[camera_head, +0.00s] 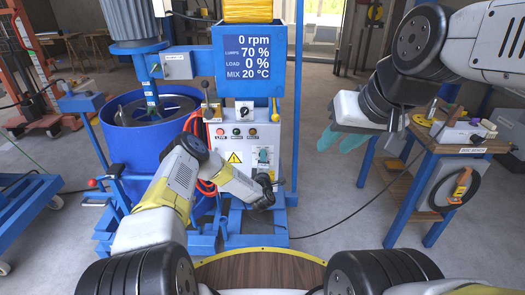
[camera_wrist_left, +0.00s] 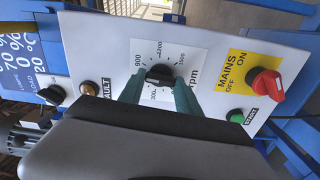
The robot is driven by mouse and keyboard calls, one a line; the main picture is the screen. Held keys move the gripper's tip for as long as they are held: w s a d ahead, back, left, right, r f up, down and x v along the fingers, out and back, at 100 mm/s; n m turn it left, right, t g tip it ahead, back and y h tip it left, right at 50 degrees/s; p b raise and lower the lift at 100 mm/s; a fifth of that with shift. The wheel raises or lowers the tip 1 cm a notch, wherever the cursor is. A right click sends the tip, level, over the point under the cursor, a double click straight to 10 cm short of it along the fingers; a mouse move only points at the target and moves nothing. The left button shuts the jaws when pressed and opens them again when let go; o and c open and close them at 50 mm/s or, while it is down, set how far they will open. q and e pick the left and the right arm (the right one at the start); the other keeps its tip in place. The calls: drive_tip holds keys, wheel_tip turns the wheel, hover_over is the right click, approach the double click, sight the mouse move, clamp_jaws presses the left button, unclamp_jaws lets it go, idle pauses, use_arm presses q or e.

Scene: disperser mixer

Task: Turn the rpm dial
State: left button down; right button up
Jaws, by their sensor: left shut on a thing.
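The black rpm dial (camera_wrist_left: 160,75) sits on a white scale with numbers on the pale control panel in the left wrist view. My left gripper (camera_wrist_left: 160,82) has its teal fingers on either side of the dial and is shut on it. In the head view, my left gripper (camera_head: 263,157) reaches the right part of the control panel (camera_head: 228,145), and the dial cannot be made out there. The display (camera_head: 247,57) reads 0 rpm, 70 %, load 0 % and 20 °C. My right gripper (camera_head: 344,138) hangs empty right of the machine, its teal fingers apart.
A red mains switch (camera_wrist_left: 265,85) and green start button (camera_wrist_left: 236,116) lie near the dial. The blue mixing vessel (camera_head: 150,140) stands left of the panel. A workbench (camera_head: 433,148) with tools stands at the right. Floor between machine and bench is mostly clear, with a cable.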

use_arm(q)
drive_tip(key=n, duration=0.6)
drive_tip(key=shift+f, duration=0.15)
idle(0.4)
drive_tip(key=c, duration=0.8)
unclamp_jaws()
drive_tip(key=shift+c, duration=0.2)
drive_tip(key=shift+s, duration=0.15)
drive_tip(key=s, duration=0.7)
drive_tip(key=shift+s, duration=0.3)
drive_tip(key=shift+s, duration=0.1)
